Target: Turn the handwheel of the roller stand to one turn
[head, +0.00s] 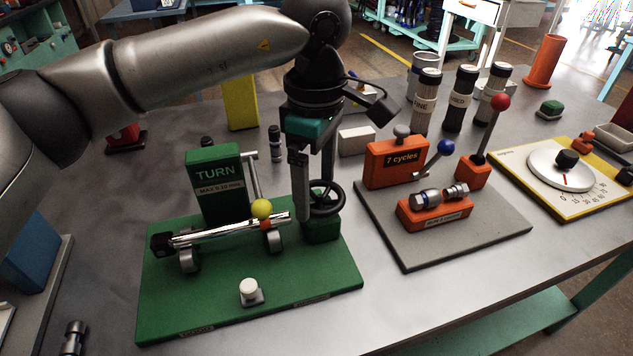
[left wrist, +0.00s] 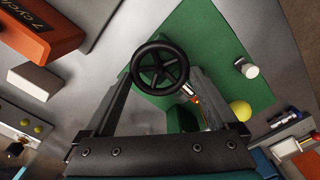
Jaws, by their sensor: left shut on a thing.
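The roller stand has a green base (head: 215,300) with a green TURN block (head: 215,180) and a shiny roller bar (head: 225,230) on small wheels. Its black handwheel (head: 328,198) is at the bar's right end, by a green block (head: 322,230). My left gripper (head: 315,200) points down there, with one finger on each side of the wheel, shut on it. The left wrist view shows the handwheel (left wrist: 160,63) face-on between the fingertips (left wrist: 162,75). A yellow ball (head: 262,208) is by the bar. My right gripper is out of view.
An orange 7-cycles counter (head: 397,161) with a blue-knobbed lever stands on a grey plate (head: 440,240) right of the stand. A white box (head: 357,140) is behind the gripper. A white knob (head: 249,290) is at the base's front. A yellow dial board (head: 560,200) lies far right.

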